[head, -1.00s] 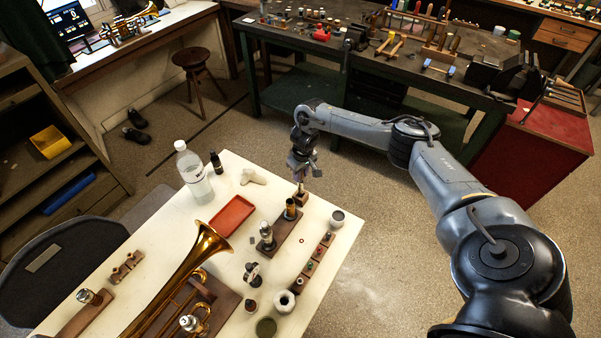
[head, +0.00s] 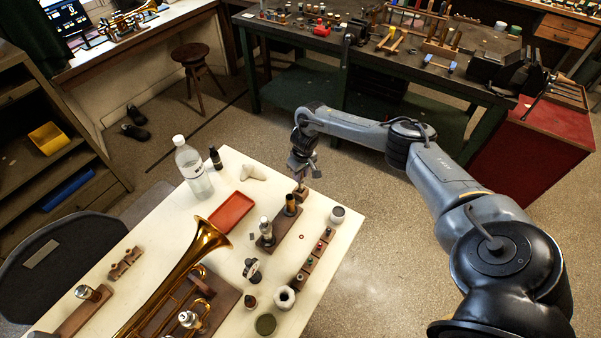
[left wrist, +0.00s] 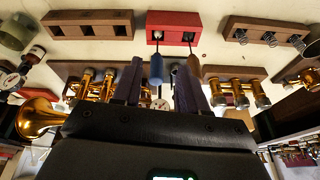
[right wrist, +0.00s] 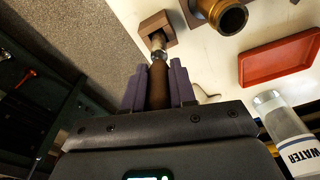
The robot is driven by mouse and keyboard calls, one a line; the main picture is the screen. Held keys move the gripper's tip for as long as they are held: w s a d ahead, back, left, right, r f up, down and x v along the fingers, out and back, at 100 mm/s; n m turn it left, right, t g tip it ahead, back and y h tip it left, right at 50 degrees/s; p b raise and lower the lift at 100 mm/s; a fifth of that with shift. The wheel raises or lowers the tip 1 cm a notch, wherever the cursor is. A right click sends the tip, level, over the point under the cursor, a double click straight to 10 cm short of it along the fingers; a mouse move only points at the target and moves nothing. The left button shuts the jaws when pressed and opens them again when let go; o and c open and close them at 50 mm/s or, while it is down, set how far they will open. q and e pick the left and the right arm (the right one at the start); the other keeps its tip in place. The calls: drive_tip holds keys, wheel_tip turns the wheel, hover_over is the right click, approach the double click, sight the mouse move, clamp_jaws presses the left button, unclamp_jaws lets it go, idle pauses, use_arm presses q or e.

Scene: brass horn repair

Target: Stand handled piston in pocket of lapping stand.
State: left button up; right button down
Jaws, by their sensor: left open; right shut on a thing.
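My right gripper (right wrist: 158,88) is shut on the brown handle of the handled piston (right wrist: 158,75). The metal end of the piston points away from the gripper, at a small wooden block with a dark square pocket, likely the lapping stand (right wrist: 171,22). The metal end overlaps the block's pocket area; I cannot tell how far in it is.
A brass cylinder (right wrist: 230,17) stands close beside the block. A red tray (head: 231,212), a water bottle (head: 193,170) and a trumpet (head: 200,245) share the white table. In the left wrist view a red block (left wrist: 172,22) has handled tools near it.

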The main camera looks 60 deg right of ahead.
drive_tip(key=shift+f, duration=0.55)
drive_tip(key=c, duration=0.8)
unclamp_jaws()
drive_tip(key=shift+c, duration=0.2)
drive_tip(key=r, duration=0.6)
drive_tip(key=r+p, duration=0.1)
drive_tip(key=r, duration=0.2)
drive_tip(key=shift+s+a+r, duration=0.1)
drive_tip(key=shift+s, duration=0.3)
drive_tip(key=shift+s+r, duration=0.15)
drive_tip(key=shift+r, duration=0.65)
